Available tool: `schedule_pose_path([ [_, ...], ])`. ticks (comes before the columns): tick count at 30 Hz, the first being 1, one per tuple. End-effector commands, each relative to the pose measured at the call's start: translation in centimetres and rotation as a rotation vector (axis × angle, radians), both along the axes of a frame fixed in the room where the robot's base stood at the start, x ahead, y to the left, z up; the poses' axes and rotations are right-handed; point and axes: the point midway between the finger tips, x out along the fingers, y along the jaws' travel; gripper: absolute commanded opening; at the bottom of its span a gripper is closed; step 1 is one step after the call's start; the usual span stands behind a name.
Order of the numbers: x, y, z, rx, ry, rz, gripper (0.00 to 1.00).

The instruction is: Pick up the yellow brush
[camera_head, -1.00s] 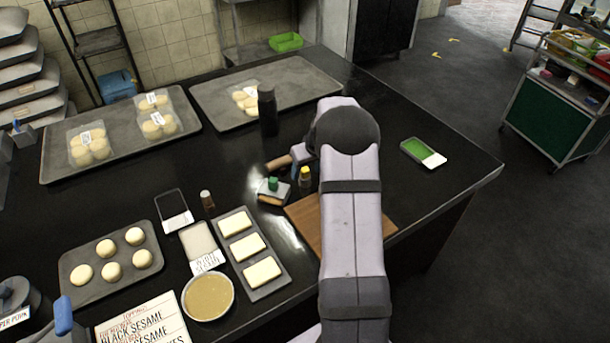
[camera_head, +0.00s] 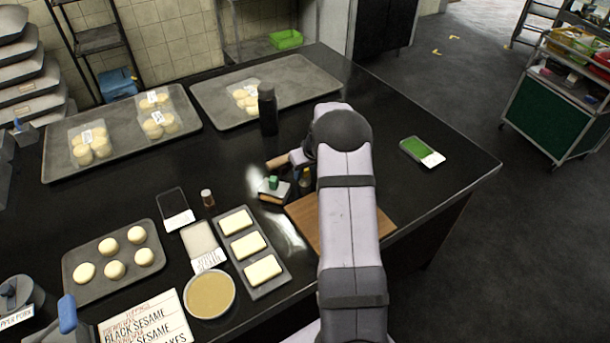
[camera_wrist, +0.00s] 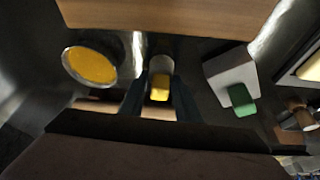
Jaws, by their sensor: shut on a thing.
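The yellow brush (camera_wrist: 160,90) shows in the wrist view as a yellow end on a paler, rounded body. It lies between the two dark fingers of my gripper (camera_wrist: 159,80), which are shut on it. In the head view, a small, dim part of its yellow end (camera_head: 306,176) shows just left of my arm. My gripper (camera_head: 300,163) is low over the counter there and mostly hidden by my arm. I cannot tell whether the brush touches the counter.
A pale block with a green knob (camera_head: 273,183) sits close at left. A wooden piece (camera_head: 278,162) lies beside my gripper. A wooden board (camera_head: 305,220) is partly under my arm. A dark bottle (camera_head: 267,110) stands behind. The counter at right is clear around a green-and-white item (camera_head: 422,152).

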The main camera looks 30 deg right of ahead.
Motion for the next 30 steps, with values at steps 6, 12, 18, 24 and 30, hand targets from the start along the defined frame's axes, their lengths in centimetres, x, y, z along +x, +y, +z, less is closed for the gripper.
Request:
schedule_pose_path([
  [6, 0.1, 0.0, 0.8, -0.001, -0.002, 0.001, 0.1],
  [12, 0.1, 0.0, 3.5, -0.002, -0.005, 0.001, 0.1],
  [18, 0.1, 0.0, 6.9, -0.002, -0.004, 0.001, 0.1],
  [24, 0.1, 0.0, 9.2, -0.001, -0.002, 0.0, 0.1],
  [30, 0.0, 0.0, 10.1, 0.0, 0.0, 0.0, 0.1],
])
